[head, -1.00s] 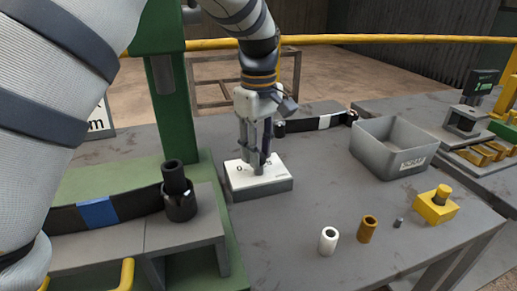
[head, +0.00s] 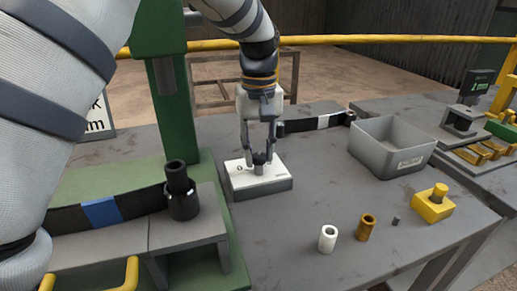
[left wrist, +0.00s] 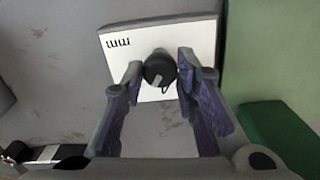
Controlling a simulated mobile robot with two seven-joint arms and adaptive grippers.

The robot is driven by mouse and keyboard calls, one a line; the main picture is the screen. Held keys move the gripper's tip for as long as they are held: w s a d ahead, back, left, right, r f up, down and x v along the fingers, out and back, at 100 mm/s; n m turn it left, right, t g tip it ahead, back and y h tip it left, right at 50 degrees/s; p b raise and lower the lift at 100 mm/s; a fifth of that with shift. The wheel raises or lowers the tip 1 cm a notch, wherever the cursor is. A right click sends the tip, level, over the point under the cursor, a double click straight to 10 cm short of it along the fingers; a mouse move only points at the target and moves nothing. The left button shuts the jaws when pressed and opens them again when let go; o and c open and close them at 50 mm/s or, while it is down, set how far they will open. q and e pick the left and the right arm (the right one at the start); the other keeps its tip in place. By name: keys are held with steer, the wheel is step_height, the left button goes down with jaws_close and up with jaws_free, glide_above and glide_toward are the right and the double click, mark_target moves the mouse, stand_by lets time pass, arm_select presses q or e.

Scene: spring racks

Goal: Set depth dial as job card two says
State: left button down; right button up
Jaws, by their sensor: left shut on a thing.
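The depth dial (head: 258,158) is a small dark knob on a white-topped grey block (head: 262,186) on the bench. My left gripper (head: 258,155) points down over the block, with one finger on each side of the knob, shut on it. In the left wrist view, the knob (left wrist: 158,69) sits between the fingertips and has a pale mark. "mm" shows upside down on the white plate (left wrist: 118,43). The scale and the setting are too small or hidden to read. A white card (head: 101,120) at the left is mostly hidden behind my arm and the green column. My right gripper is not in view.
A green press column (head: 172,115) and a dark stepped cylinder (head: 182,192) stand left of the dial. A grey bin (head: 378,158), a white sleeve (head: 327,239), a brown sleeve (head: 366,227) and a yellow block (head: 432,206) are to the right. The bench in front of the dial is clear.

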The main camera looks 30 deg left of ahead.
mark_target(259, 155)
arm_select(q)
steer(key=shift+m, duration=1.7)
steer(key=c, duration=1.2)
jaws_free()
steer(key=shift+c, duration=0.2)
step_height(259, 155, up, 12)
